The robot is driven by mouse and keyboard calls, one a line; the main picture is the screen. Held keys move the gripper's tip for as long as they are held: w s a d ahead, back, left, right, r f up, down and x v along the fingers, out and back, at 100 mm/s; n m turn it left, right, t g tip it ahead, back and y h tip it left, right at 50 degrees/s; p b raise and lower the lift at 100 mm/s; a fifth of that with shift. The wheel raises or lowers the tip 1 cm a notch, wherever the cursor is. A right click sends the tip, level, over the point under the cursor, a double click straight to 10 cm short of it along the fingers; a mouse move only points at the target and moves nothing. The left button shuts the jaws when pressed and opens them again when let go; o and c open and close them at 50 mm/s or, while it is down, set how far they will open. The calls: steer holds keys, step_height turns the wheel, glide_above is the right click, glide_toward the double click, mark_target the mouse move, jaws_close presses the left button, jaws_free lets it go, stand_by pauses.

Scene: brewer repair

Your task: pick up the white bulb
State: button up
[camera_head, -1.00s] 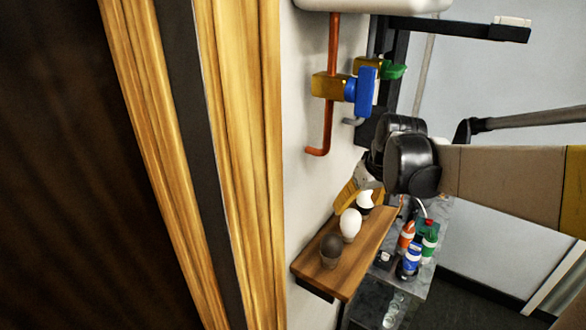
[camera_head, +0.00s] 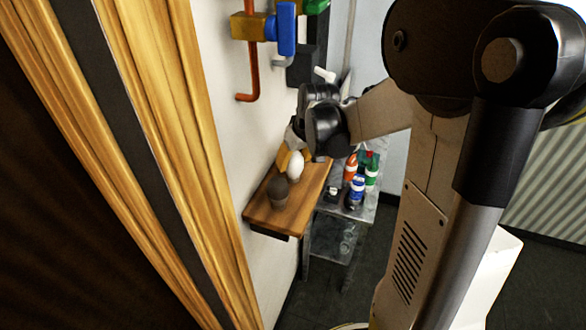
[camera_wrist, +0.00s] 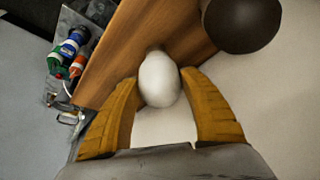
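The white bulb (camera_head: 296,165) stands on a wooden shelf (camera_head: 308,205), behind a dark bulb (camera_head: 278,191). In the wrist view the white bulb (camera_wrist: 158,80) sits between the two yellow fingertips of my gripper (camera_wrist: 160,88), its narrow end by the shelf (camera_wrist: 125,50). The fingers are open around it, with a thin gap seeming to show on each side. The dark bulb (camera_wrist: 242,22) is at the upper right of that view. In the head view my arm partly hides my gripper (camera_head: 286,155). A pale patch lies between the fingers below the bulb; I cannot tell what it is.
The shelf is fixed to a white wall (camera_head: 228,140) beside a wooden frame (camera_head: 175,120). A metal cart (camera_head: 325,210) with several bottles (camera_head: 357,190) stands right of the shelf. A red pipe (camera_head: 252,70) with a blue-handled valve (camera_head: 286,28) is above.

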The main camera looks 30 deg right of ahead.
steer(key=c, duration=0.6)
